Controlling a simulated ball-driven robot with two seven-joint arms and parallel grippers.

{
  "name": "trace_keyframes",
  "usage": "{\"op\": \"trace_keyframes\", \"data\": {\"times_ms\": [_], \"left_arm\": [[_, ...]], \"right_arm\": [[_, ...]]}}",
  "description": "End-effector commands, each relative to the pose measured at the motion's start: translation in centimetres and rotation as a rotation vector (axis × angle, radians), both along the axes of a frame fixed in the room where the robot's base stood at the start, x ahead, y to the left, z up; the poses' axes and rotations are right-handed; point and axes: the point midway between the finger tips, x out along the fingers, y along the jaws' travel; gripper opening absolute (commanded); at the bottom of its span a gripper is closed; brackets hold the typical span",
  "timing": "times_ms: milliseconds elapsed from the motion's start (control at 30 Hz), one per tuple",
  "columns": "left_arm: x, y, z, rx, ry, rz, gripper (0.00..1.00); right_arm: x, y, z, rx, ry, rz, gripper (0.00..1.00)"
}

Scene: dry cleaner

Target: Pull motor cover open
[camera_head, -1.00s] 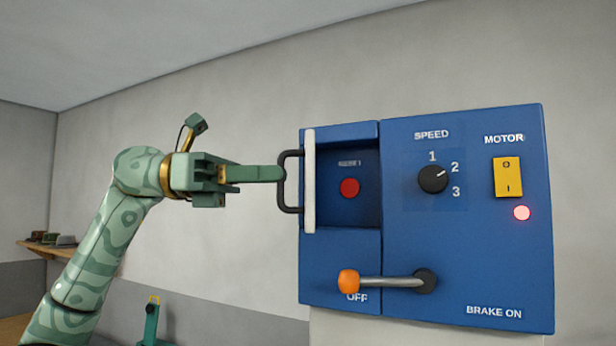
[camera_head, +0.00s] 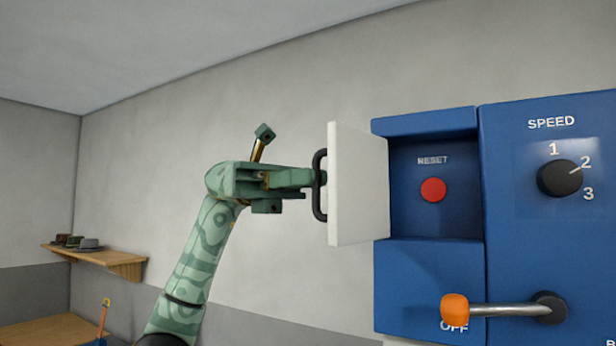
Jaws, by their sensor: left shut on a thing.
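The motor cover (camera_head: 358,185) is a white panel hinged at the left side of a recess in the blue control box (camera_head: 428,265). It stands swung out from the box, its face seen at an angle. Its black handle (camera_head: 318,186) is on the cover's left side. My left gripper (camera_head: 318,178) is shut on the handle, its fingertips partly hidden behind the handle bar. In the open recess, a red button (camera_head: 433,190) under the word RESET is fully visible. My right gripper is not in view.
A lever with an orange knob (camera_head: 454,308) sticks out below the recess, by the word OFF. A black speed dial (camera_head: 559,179) sits to the right, pointing near 2.

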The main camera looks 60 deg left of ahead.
Motion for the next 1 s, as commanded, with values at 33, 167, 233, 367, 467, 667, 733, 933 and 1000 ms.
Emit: {"op": "trace_keyframes", "data": {"times_ms": [33,167,233,367,467,667,733,933,1000], "left_arm": [[0.06,0.05,0.02,-0.001,0.001,0.005,0.00],[0.03,0.09,0.04,-0.002,0.000,0.007,0.00],[0.03,0.10,0.04,-0.002,-0.001,0.008,0.00],[0.04,0.10,0.05,-0.003,-0.001,0.009,0.00],[0.05,0.10,0.05,-0.003,-0.001,0.009,0.00],[0.07,0.09,0.05,-0.003,-0.001,0.009,0.31],[0.05,0.09,0.05,-0.003,-0.001,0.008,0.31],[-0.01,0.14,0.05,-0.002,-0.001,0.007,0.31],[-0.05,0.50,0.07,-0.002,0.000,0.007,0.31]], "right_arm": [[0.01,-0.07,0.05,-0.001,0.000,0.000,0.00],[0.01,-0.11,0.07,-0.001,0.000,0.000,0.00],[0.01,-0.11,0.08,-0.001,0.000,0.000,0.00],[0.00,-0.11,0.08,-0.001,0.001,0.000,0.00],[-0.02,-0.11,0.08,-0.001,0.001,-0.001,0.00],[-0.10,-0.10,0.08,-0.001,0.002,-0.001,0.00],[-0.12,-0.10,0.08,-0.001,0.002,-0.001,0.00],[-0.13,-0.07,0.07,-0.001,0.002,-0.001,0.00],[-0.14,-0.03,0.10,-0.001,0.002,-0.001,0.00]]}}
